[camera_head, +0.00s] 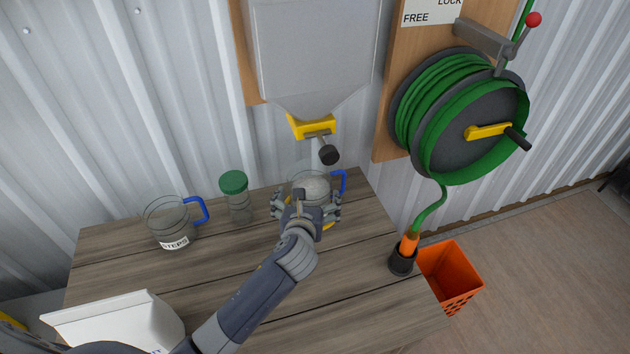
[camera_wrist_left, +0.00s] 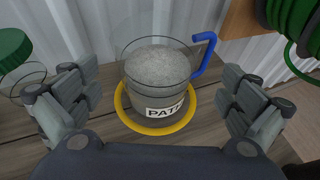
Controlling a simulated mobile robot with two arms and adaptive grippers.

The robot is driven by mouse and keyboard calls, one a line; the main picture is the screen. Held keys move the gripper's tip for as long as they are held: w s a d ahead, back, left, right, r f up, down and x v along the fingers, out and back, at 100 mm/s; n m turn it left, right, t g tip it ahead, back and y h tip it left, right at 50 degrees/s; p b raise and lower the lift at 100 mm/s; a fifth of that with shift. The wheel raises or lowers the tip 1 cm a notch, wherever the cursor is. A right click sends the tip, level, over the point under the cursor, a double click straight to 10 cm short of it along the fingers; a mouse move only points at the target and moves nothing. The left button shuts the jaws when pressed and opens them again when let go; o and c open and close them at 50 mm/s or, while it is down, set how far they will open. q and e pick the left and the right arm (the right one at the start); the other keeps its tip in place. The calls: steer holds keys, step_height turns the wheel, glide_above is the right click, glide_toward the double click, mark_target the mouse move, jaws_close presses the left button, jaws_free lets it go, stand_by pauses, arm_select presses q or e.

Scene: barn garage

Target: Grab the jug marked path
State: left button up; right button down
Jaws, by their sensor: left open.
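The jug marked PATH (camera_wrist_left: 158,78) is clear with a blue handle and is filled with grey grit. It stands upright inside a yellow ring (camera_wrist_left: 130,122) on the wooden table. In the head view the jug (camera_head: 312,184) is partly hidden behind my left gripper (camera_head: 307,207). My left gripper is open, with its fingers on either side of the jug and apart from it in the left wrist view (camera_wrist_left: 160,105). My right gripper is not in view.
A jug marked STEPS (camera_head: 170,222) and a green-lidded jar (camera_head: 237,197) stand to the left on the table (camera_head: 225,262). A hopper with a yellow outlet (camera_head: 312,126) hangs above. A white box (camera_head: 115,320), hose reel (camera_head: 460,115) and orange crate (camera_head: 450,275) are nearby.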

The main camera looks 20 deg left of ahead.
mark_target(309, 192)
arm_select(q)
steer(key=x, duration=0.4)
steer(key=shift+w+a+f, duration=0.1)
steer(key=shift+w+f, duration=0.05)
steer(key=shift+w, duration=0.1)
steer(key=shift+x, duration=1)
steer(key=x, duration=0.3)
steer(key=shift+w+f, duration=0.1)
steer(key=shift+f, duration=0.3)
steer(key=shift+a, duration=0.1)
steer(key=c, duration=1.8)
steer(key=shift+w+r, duration=0.1)
steer(key=shift+r, duration=0.15)
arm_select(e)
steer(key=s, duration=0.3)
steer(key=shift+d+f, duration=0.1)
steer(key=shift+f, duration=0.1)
